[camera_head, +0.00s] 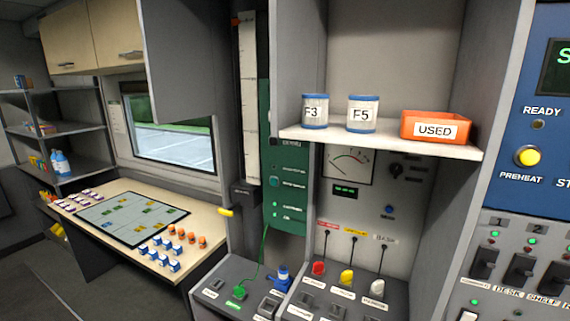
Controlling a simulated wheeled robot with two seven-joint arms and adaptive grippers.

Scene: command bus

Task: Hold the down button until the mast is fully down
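I cannot tell which control is the down button. The lower console has a dark switch (215,285), another switch (268,305) and a blue knob (282,279), with labels too small to read. Neither of my grippers is in view.
A yellow handle (226,212) juts out beside the table (115,191). A green cable ends at a green plug (239,292). Red (318,268) and yellow (346,277) plugs sit right of it. The shelf (385,140) above holds two tins and an orange USED bin (436,126).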

